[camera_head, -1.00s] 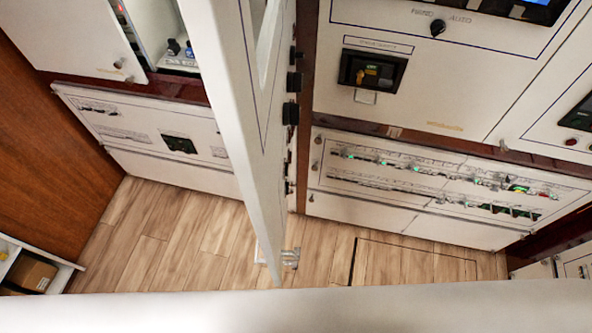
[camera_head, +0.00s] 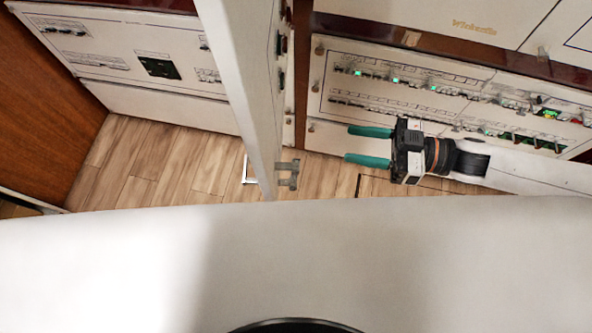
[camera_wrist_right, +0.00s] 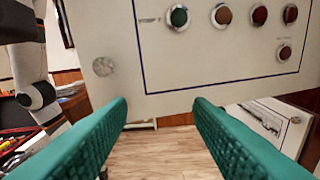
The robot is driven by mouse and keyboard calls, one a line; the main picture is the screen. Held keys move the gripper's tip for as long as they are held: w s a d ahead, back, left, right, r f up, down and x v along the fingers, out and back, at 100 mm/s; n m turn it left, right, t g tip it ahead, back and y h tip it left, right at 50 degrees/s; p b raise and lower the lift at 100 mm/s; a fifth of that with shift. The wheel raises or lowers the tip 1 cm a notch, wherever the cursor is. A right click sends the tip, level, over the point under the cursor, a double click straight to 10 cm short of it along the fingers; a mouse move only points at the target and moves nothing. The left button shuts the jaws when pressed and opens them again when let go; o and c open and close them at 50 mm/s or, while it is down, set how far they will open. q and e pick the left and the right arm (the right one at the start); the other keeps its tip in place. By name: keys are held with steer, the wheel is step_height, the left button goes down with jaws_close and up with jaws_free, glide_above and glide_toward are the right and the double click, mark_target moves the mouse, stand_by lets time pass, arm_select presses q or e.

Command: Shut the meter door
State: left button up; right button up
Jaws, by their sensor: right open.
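The meter door (camera_head: 243,85) stands open in the head view, a white panel seen nearly edge-on, with dark buttons along its right face and a grey metal latch or handle (camera_head: 287,174) near its lower end. In the right wrist view the door panel (camera_wrist_right: 215,60) fills the upper part, with green, orange and red round buttons and a round knob (camera_wrist_right: 104,67). My right gripper (camera_head: 350,146) is open and empty, to the right of the door and apart from it, fingers pointing left. In the right wrist view its green fingers (camera_wrist_right: 160,104) are spread below the panel's lower edge. My left gripper is not in view.
A breaker panel (camera_head: 400,75) with lit green indicators lies behind my right arm. Another white panel (camera_head: 130,55) is to the left of the door, beside a brown wooden wall (camera_head: 40,110). The wooden floor (camera_head: 160,160) below is clear.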

steer(key=g+y, duration=0.1)
steer(key=g, duration=0.1)
glide_toward(295, 167)
steer(key=d+f, duration=0.1)
steer(key=d, duration=0.1)
steer(key=a, duration=0.4)
steer(key=w+a+p, duration=0.1)
steer(key=a, duration=0.3)
steer(key=a+p, duration=0.1)
steer(key=a, duration=0.2)
steer(key=shift+w+a+f, duration=0.15)
steer(key=shift+w+a, duration=0.15)
steer(key=shift+a, duration=0.1)
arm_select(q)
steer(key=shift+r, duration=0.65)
arm_select(e)
jaws_close()
